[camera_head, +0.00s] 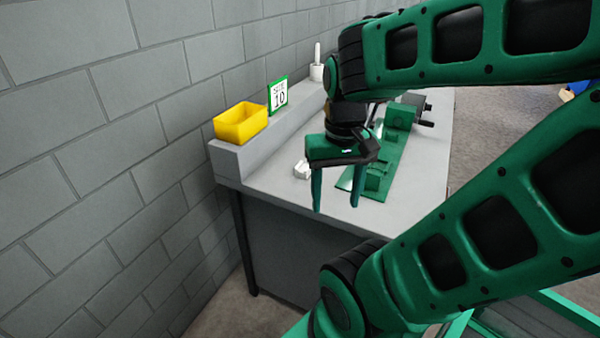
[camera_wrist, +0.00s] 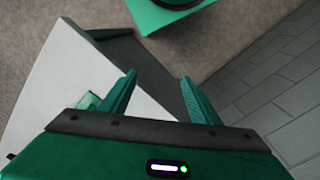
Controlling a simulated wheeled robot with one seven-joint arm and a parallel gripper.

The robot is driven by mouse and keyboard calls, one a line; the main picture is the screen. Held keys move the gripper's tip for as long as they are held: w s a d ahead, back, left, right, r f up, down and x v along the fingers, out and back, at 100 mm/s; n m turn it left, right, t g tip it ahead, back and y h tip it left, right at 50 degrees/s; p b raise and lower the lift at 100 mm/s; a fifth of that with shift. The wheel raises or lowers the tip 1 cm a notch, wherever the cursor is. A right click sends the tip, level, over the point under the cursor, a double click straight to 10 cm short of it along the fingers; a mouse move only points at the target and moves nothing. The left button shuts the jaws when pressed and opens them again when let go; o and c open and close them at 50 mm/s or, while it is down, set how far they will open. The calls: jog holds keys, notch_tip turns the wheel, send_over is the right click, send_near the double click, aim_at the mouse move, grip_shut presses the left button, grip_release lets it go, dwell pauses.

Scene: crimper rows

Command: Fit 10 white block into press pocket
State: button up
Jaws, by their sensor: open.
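My gripper (camera_head: 335,207) is open and empty, with its two green fingers pointing down above the near end of the grey bench. It also shows in the wrist view (camera_wrist: 158,85), over the bench's edge with floor beyond. A small white block (camera_head: 302,170) lies on the bench just left of and behind the gripper. The green press (camera_head: 378,170) lies right of the gripper, a long green base with raised green blocks. My gripper and wrist hide part of it, and I cannot make out its pocket. A small green corner of it may show in the wrist view.
A yellow bin (camera_head: 240,123) stands on the raised ledge at the bench's left, by a block wall. A sign reading 10 (camera_head: 278,95) and a white cup-like holder (camera_head: 317,70) stand farther along the ledge. The grey bench top (camera_head: 270,187) is bare at its near left.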

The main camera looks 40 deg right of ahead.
jog(key=w+d+m+h, duration=0.35)
jog(key=w+d, duration=0.35)
jog(key=w, duration=0.5)
jog(key=m+t, duration=0.2)
jog(key=m, duration=0.1)
send_near(304, 167)
jog(key=shift+m+h, duration=0.25)
jog(key=shift+h, duration=0.1)
jog(key=shift+a+x, duration=0.2)
jog(key=shift+x, duration=1.65)
jog(key=shift+a+x, duration=0.15)
jog(key=shift+x, duration=1.65)
jog(key=shift+f, duration=0.1)
jog(key=c, duration=1.2)
jog(key=shift+o, duration=0.2)
